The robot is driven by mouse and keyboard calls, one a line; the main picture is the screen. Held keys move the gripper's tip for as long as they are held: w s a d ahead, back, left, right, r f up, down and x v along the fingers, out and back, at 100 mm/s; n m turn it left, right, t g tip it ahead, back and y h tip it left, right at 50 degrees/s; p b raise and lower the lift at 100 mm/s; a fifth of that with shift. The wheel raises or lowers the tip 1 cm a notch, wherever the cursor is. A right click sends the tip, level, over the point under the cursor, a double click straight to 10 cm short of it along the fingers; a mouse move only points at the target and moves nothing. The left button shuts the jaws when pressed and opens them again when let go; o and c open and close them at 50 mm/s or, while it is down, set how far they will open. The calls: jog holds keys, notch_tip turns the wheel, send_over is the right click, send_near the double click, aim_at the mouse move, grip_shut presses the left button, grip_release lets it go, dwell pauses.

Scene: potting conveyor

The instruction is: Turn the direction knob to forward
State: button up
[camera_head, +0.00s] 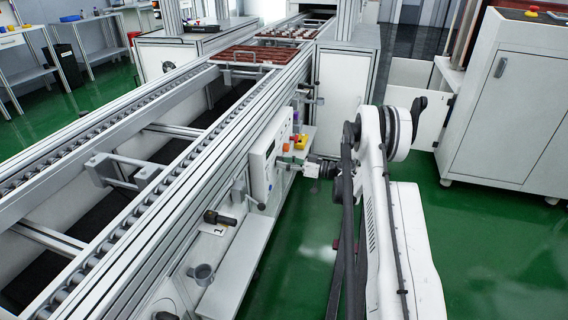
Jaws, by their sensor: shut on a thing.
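The white control panel (262,155) is mounted on the near side of the conveyor, with a small display and several small buttons. My gripper (284,163) reaches in from the right and its fingertips are at the panel's right edge. It is shut on the direction knob, which the fingers hide. The knob's pointing direction cannot be made out.
A black-handled tool (218,217) and a grey cup holder (202,273) are on the conveyor side at the lower left. The roller conveyor (130,200) runs behind. Green floor is free on the right.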

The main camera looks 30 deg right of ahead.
jog(key=shift+m, duration=0.4)
jog(key=shift+c, duration=0.4)
jog(key=m, duration=1.6)
jog(key=shift+m, duration=0.4)
jog(key=o, duration=1.1)
jog(key=shift+o, duration=0.2)
jog(key=v, duration=1.2)
